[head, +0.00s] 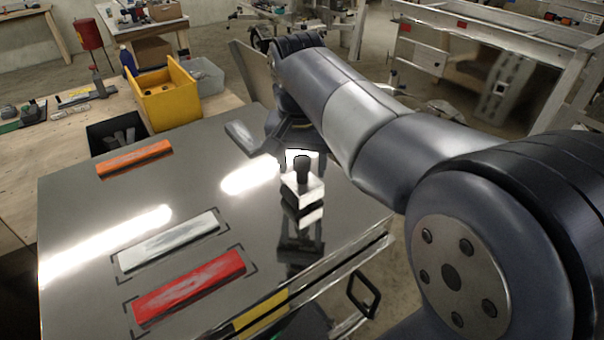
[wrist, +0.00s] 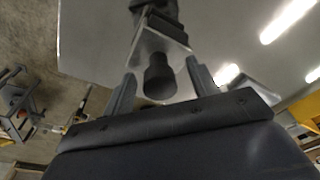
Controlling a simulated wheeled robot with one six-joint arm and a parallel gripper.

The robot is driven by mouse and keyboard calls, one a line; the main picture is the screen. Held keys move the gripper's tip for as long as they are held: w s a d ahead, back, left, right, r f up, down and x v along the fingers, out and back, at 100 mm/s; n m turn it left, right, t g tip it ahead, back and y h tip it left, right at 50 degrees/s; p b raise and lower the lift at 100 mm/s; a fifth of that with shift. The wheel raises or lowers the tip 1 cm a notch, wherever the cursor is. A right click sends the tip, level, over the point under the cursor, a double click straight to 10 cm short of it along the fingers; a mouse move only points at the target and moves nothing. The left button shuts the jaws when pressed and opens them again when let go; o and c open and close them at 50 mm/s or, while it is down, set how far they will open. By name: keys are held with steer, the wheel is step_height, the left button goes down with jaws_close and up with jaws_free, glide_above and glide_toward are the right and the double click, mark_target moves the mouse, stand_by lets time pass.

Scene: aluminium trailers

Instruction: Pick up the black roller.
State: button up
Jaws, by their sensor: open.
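A short black cylinder (head: 302,166), which fits the black roller, stands upright on a bright silver block (head: 303,191) near the right edge of the shiny metal tabletop. In the wrist view the black roller (wrist: 159,78) shows between the two dark fingers of my gripper (wrist: 161,72). My gripper is open, with one finger on each side of the roller. I cannot tell whether a finger touches it. In the head view my arm comes in from the right, and its far end is behind the block, largely hard to make out.
An orange bar (head: 134,159), a pale bar (head: 168,240) and a red bar (head: 189,287) lie on the tabletop (head: 80,215) to the left. A yellow bin (head: 163,97) and a black open box stand behind. The tabletop between bars and block is clear.

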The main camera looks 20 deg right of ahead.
steer(key=shift+c, duration=0.5)
steer(key=c, duration=1.1)
step_height(320, 180, up, 10)
steer(key=o, duration=0.6)
steer(key=shift+c, duration=0.2)
steer(key=c, duration=0.3)
